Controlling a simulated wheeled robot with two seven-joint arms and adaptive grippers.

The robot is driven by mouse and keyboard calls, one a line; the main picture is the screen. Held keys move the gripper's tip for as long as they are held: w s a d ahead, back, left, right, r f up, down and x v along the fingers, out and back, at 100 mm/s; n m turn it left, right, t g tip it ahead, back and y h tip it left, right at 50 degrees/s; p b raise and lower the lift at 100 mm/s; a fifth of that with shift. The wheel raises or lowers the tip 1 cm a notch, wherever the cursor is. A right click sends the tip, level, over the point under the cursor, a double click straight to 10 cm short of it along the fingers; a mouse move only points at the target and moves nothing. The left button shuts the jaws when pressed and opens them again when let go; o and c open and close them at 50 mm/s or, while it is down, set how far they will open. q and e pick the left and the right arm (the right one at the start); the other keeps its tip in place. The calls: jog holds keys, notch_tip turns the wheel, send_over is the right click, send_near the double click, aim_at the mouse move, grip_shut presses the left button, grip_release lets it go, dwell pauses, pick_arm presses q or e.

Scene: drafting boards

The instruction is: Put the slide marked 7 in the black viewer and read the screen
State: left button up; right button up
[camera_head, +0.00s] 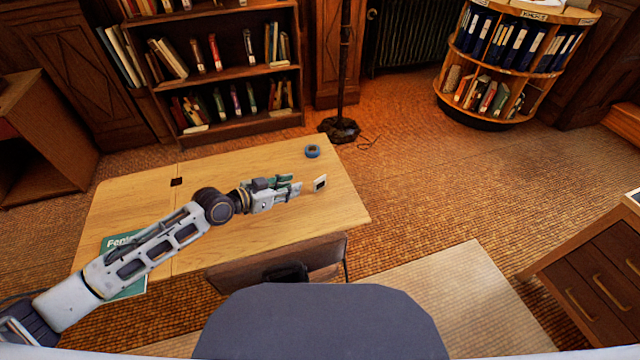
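A small white-framed square with a dark middle, which looks like a slide (320,184), lies on the light wooden table near its right side. Any number on it is too small to read. My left gripper (298,184) is over the table just left of the slide, pointing right. Its two fingers look apart, with nothing visible between them, and a small gap separates the fingertips from the slide. I cannot make out a black viewer for certain. My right gripper is not in view.
On the table (240,155) are a blue ring (312,151), a small dark square (176,182) and a green book (125,290) partly under my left arm. A chair (325,257) stands at the near edge. A drawer cabinet (560,270) is at right; bookshelves stand behind.

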aim_at(317, 180)
pick_arm(q)
jog(key=shift+x, duration=3.35)
jog(key=shift+w+d, duration=0.1)
jog(key=shift+x, duration=2.5)
jog(key=shift+f, duration=0.1)
jog(key=shift+c, duration=0.3)
grip_shut()
